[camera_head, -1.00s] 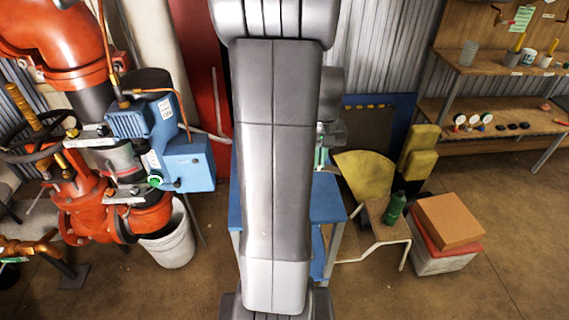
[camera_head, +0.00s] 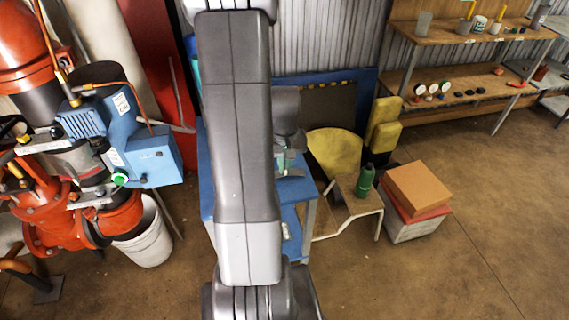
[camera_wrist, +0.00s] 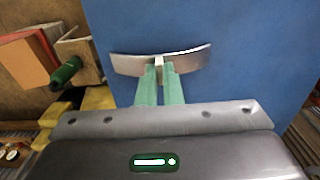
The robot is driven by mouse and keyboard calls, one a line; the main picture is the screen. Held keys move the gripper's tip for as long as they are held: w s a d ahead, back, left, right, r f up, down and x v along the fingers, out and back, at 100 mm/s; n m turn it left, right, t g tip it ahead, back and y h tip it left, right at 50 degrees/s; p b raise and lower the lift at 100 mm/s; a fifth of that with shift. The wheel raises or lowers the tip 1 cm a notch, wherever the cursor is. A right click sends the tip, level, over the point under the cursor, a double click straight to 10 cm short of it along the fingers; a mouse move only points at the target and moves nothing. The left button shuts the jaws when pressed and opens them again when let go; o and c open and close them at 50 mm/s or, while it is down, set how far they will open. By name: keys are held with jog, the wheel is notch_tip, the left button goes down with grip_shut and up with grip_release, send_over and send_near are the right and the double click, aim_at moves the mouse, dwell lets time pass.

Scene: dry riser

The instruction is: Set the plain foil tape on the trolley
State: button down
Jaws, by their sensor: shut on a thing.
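The plain foil tape shows in the wrist view as a curved silver band (camera_wrist: 190,62), with no printing that I can see. My gripper (camera_wrist: 159,70), with green fingers, is shut on it near the middle of the band. A flat blue surface, the top of the trolley (camera_wrist: 250,35), fills the view behind the tape; I cannot tell whether the tape touches it. In the head view the blue trolley (camera_head: 207,185) stands partly hidden behind my arm. My gripper (camera_head: 289,165) is small and partly hidden there, over the trolley's right part.
A green bottle (camera_head: 365,180) stands on a chair-like seat with a yellow back (camera_head: 335,155) right of the trolley. Stacked boxes (camera_head: 418,187) stand beyond it. Red pipework with a blue unit (camera_head: 150,155) and a white bucket (camera_head: 148,240) are at left. Floor at right is clear.

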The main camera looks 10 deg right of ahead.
jog(key=c, duration=1.6)
grip_release()
notch_tip(320, 180, up, 12)
